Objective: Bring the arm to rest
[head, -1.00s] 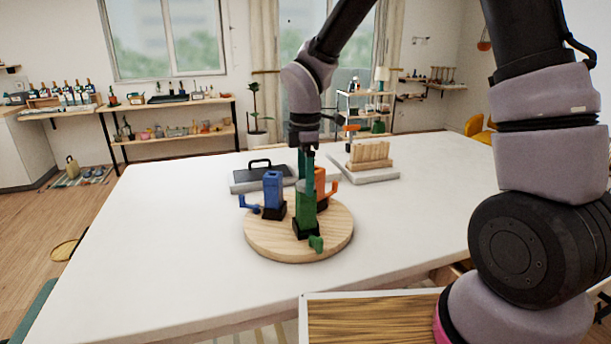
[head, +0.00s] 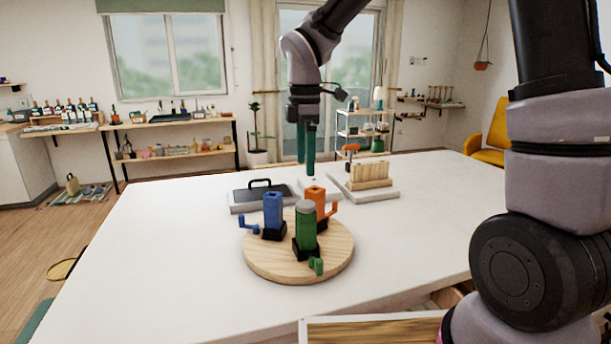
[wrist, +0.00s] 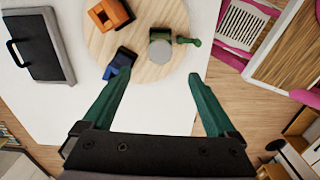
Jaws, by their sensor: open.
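My gripper (head: 306,150) is raised above the white table, behind and above the round wooden board in the head view. Its green fingers point down, and the wrist view (wrist: 157,100) shows them spread apart with nothing between them. On the round board (head: 275,262) stand a blue grinder-like piece (head: 272,210), an orange one (head: 317,200) and a green one with a grey top (head: 306,228), each with a side handle. The wrist view shows the grey top (wrist: 160,52) ahead of the fingers, apart from them.
A dark flat case with a handle (head: 262,194) and a wooden block rack on a pale board (head: 370,177) stand behind the round board. A wood-lined open drawer (head: 370,332) is at the table's front edge. The table's left side is clear.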

